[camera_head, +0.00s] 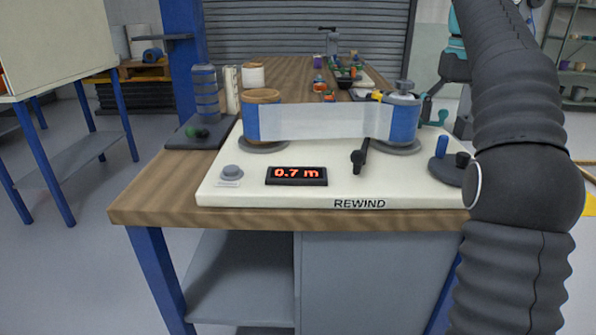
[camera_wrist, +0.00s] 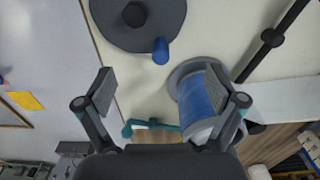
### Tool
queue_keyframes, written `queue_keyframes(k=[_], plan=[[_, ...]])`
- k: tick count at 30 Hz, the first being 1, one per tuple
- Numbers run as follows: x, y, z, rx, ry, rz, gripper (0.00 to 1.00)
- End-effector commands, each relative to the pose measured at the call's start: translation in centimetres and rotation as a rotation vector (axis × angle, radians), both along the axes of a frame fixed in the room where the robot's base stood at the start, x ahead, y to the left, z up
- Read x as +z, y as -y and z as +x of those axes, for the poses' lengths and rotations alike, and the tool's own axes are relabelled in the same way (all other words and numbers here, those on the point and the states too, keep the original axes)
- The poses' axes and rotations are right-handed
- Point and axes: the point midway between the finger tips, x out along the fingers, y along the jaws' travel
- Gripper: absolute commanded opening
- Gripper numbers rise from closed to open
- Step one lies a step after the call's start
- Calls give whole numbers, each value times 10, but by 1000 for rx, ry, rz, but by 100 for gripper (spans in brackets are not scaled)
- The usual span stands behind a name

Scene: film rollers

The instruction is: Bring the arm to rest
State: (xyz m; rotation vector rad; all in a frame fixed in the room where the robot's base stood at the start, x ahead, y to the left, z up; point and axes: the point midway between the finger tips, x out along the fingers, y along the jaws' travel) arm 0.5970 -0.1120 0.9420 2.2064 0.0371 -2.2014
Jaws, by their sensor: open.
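My gripper (camera_wrist: 162,92) is open in the wrist view, with nothing between its fingers. In that view the right finger overlaps the blue right-hand roller (camera_wrist: 194,98); I cannot tell whether they touch. A dark crank disc (camera_wrist: 115,28) with a blue handle (camera_wrist: 160,50) lies ahead of the fingers. In the head view my dark ribbed arm (camera_head: 525,185) rises along the right side and hides part of the bench. Its gripper end is mostly hidden there.
The white rewind board (camera_head: 260,200) stands on a wooden bench (camera_head: 150,200). Pale film (camera_head: 318,122) spans the left roller (camera_head: 263,112) and right roller (camera_head: 403,115). The display (camera_head: 296,175) reads 0.7 m. A blue-legged table (camera_head: 50,150) stands left, with open floor between.

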Motion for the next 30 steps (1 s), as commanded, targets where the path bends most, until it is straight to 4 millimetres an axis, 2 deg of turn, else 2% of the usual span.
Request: queue_keyframes(k=[5,17,23,30], plan=[[7,0,0,0,1,0,94],[10,-3,-4,0,7,-2,94],[13,-20,-28,-3,58,-10,94],[0,-47,-76,-8,150,-21,94]])
